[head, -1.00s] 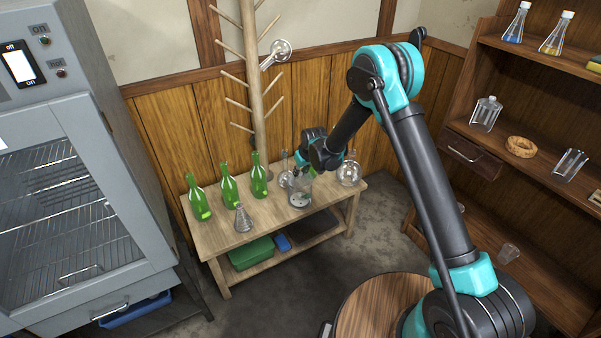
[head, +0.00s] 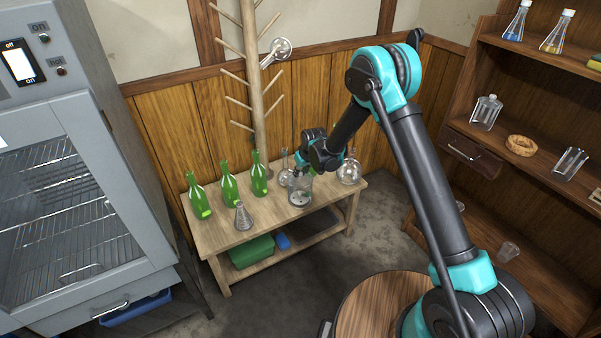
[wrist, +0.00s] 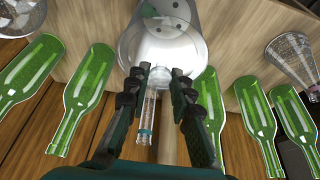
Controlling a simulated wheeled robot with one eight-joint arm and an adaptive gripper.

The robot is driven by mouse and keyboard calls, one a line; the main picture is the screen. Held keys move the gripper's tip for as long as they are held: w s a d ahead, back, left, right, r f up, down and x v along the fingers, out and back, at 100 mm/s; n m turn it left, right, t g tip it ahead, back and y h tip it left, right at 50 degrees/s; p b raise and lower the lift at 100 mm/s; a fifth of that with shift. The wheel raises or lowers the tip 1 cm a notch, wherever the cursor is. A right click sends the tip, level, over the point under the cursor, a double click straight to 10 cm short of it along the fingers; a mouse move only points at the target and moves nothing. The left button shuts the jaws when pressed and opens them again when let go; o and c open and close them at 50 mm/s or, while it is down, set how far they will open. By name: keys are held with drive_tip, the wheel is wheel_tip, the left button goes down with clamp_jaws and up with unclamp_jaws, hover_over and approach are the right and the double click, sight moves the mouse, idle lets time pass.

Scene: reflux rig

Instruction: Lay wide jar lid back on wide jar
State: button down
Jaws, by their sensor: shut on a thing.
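The wide jar (head: 300,196) is a clear glass cylinder standing upright on the wooden bench. A grey plate with dark holes shows in its bottom. In the wrist view the jar (wrist: 128,48) is at top centre, just beyond my fingers. My gripper (head: 301,172) is at the jar's mouth. In the wrist view my gripper (wrist: 158,74) is closed on the clear wide jar lid (wrist: 178,56), which shows faintly as a pale glass shape over the jar. I cannot tell whether the lid touches the rim, as glass overlaps glass there.
Green bottles (head: 229,185) and a conical flask (head: 243,217) stand left of the jar. A long-necked flask (head: 285,175) is close behind-left, and a round flask (head: 349,172) is close on the right. A wooden drying rack (head: 258,100) rises behind the bench.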

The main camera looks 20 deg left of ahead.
sight(301, 174)
drive_tip(key=c, duration=1.3)
unclamp_jaws()
drive_tip(key=shift+o, duration=0.2)
wheel_tip(301, 174, up, 9)
drive_tip(key=shift+r, duration=0.1)
drive_tip(key=shift+d, duration=0.1)
